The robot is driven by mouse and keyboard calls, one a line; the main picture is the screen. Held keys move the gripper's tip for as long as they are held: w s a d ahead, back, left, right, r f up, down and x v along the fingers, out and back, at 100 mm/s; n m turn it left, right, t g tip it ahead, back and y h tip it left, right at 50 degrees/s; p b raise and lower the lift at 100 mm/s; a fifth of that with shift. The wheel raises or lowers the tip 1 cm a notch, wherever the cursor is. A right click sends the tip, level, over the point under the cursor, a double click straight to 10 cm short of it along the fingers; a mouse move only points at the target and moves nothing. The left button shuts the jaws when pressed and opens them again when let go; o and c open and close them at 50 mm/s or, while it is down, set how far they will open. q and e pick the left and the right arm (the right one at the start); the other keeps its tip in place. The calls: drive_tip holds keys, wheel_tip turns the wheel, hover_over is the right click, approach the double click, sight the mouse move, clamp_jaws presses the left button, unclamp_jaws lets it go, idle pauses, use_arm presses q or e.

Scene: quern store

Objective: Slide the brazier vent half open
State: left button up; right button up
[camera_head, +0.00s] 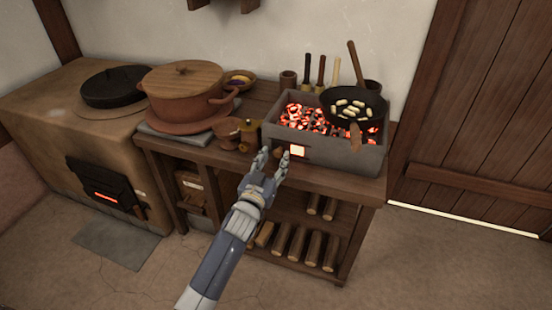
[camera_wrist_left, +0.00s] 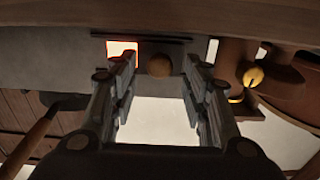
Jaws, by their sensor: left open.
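The brazier (camera_head: 340,150) is a grey open box of glowing coals on the wooden table. In its front wall a small vent opening (camera_head: 297,150) glows orange; the wrist view also shows the glowing opening (camera_wrist_left: 120,48), partly behind a finger. Beside it in the wrist view is a round wooden knob (camera_wrist_left: 159,65), near a dark rail (camera_wrist_left: 150,40). My left gripper (camera_head: 272,158) is open in front of the brazier's front wall. In the wrist view the knob shows between its fingers, which are not closed on it. My right gripper is not in view.
A black pan (camera_head: 352,107) with pale pieces sits over the coals at the right. A brass-coloured grinder (camera_head: 249,136) and small brown cup (camera_head: 227,131) stand left of the brazier. A lidded pot (camera_head: 183,90) is farther left. Logs (camera_head: 297,244) lie on the lower shelf.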

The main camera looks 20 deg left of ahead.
sight(288, 149)
use_arm(q)
drive_tip(key=shift+w, duration=1.05)
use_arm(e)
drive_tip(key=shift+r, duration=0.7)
use_arm(q)
drive_tip(key=shift+d, duration=0.1)
clamp_jaws()
drive_tip(key=shift+s+d, duration=0.1)
drive_tip(key=shift+d, duration=1.2)
unclamp_jaws()
drive_tip(key=shift+a, duration=0.1)
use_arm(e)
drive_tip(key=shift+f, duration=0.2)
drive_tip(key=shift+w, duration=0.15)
use_arm(q)
drive_tip(key=s, duration=1.2)
drive_tip(key=shift+a, duration=0.2)
